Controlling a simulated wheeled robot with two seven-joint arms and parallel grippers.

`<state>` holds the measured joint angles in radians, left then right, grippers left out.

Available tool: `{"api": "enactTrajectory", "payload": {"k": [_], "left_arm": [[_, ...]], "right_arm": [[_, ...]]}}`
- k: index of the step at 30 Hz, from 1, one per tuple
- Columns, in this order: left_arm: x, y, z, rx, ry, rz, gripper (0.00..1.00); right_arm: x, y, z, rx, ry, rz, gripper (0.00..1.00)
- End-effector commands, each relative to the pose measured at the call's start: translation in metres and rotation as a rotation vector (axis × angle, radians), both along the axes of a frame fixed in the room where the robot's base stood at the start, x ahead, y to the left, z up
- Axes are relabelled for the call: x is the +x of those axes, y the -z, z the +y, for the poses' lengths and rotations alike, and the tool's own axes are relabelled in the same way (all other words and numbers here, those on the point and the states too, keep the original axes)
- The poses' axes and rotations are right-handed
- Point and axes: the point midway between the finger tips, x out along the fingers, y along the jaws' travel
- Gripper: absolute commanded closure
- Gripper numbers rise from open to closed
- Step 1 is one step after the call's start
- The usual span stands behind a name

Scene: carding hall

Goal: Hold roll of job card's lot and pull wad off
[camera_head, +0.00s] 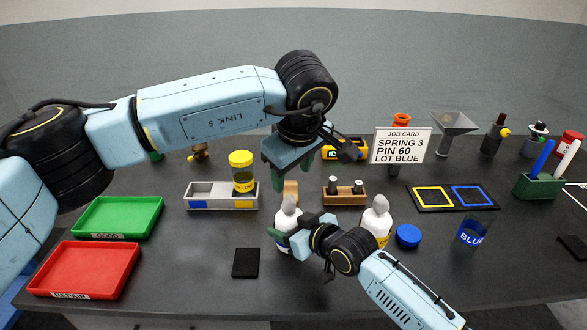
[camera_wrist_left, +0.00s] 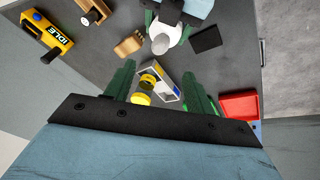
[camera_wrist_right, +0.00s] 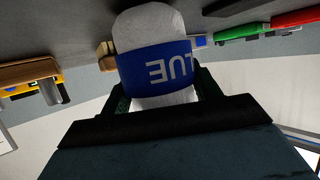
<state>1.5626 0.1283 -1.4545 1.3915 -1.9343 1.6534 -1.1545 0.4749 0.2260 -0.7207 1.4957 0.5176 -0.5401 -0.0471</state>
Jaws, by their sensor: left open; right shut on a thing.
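The job card (camera_head: 400,146) reads SPRING 3, PIN 60, LOT BLUE. A white roll (camera_head: 287,218) with a paler tuft on top stands at the table's middle. My right gripper (camera_head: 297,237) is shut around it. In the right wrist view the roll (camera_wrist_right: 150,30) carries a blue band with partly hidden lettering ending in "UE". My left gripper (camera_head: 292,172) is open and empty, above and behind the roll. The left wrist view shows the roll's top (camera_wrist_left: 172,30) beyond the open fingers. A second white roll (camera_head: 377,213) with a yellow band stands to the right.
A clear BLUE jar (camera_head: 474,233) and its blue lid (camera_head: 408,236) are at right. A yellow-lidded jar (camera_head: 241,172) stands in a grey tray (camera_head: 212,188). Green (camera_head: 116,217) and red (camera_head: 85,270) trays lie left. A black pad (camera_head: 246,263) lies in front.

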Motion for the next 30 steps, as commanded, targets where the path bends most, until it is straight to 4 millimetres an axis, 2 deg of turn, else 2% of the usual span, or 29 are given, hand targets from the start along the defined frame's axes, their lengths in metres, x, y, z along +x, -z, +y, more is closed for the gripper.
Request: {"api": "enactTrajectory", "payload": {"k": [3,7,12,16,20,30], "left_arm": [[-0.003,-0.003,0.0,0.072,0.213,-0.008,0.46],[-0.005,-0.005,-0.001,0.137,0.392,-0.013,0.46],[-0.007,-0.007,-0.001,0.184,0.517,-0.017,0.46],[-0.005,-0.001,-0.001,0.194,0.542,-0.015,0.46],[0.001,0.016,0.001,0.193,0.541,-0.013,0.46],[0.025,0.075,0.005,0.192,0.54,-0.013,0.46]], "right_arm": [[0.0,0.001,0.0,-0.001,0.0,0.001,0.79],[0.0,0.001,0.0,-0.001,0.0,0.001,0.79],[0.0,0.001,0.0,-0.001,0.0,0.001,0.79],[0.0,0.001,0.0,-0.001,0.0,0.001,0.79],[0.0,0.001,0.0,-0.001,0.0,0.001,0.79],[0.0,0.001,0.0,-0.001,0.0,0.001,0.79]]}}
